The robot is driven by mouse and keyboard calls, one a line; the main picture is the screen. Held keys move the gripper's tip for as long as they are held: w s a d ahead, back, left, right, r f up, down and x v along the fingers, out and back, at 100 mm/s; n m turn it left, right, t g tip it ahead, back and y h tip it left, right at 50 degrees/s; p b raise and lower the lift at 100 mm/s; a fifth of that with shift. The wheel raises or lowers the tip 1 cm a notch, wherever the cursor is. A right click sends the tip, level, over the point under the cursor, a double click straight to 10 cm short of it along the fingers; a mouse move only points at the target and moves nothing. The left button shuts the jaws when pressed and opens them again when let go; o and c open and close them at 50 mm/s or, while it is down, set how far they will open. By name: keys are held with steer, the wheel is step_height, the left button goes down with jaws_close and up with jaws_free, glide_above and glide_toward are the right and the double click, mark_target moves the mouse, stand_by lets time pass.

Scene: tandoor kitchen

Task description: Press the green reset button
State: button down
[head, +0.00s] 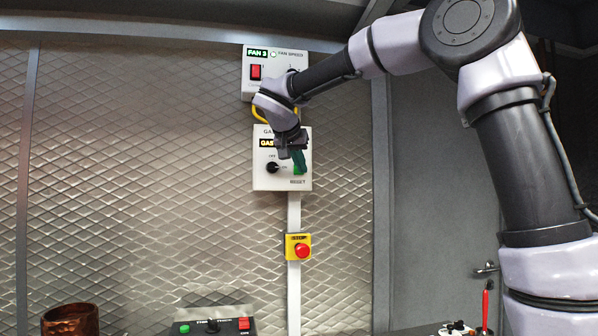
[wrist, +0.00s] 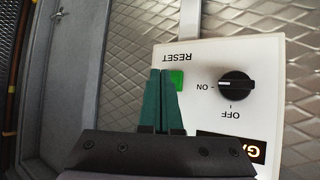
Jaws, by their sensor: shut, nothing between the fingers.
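The green reset button (wrist: 178,80) is a green square on the white gas control box (head: 262,180), beside the printed word RESET. In the wrist view the box (wrist: 205,54) appears upside down. My gripper (head: 301,170) is shut and empty, with its green fingers in front of the button. In the wrist view the fingertips (wrist: 160,72) overlap the button's edge and hide part of it. I cannot tell whether they touch it. A black knob (wrist: 237,86) beside the button has its white mark toward ON.
Above is a fan speed box (head: 262,55) with a red switch. Below is a red emergency button (head: 302,250) on a yellow plate. A control panel (head: 212,326) and a copper pot (head: 70,320) stand at the bottom. The quilted metal wall left of the boxes is clear.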

steer(key=shift+s+d, duration=0.25)
steer(key=shift+s, duration=1)
steer(key=shift+s+d, duration=0.25)
steer(key=shift+s, duration=0.95)
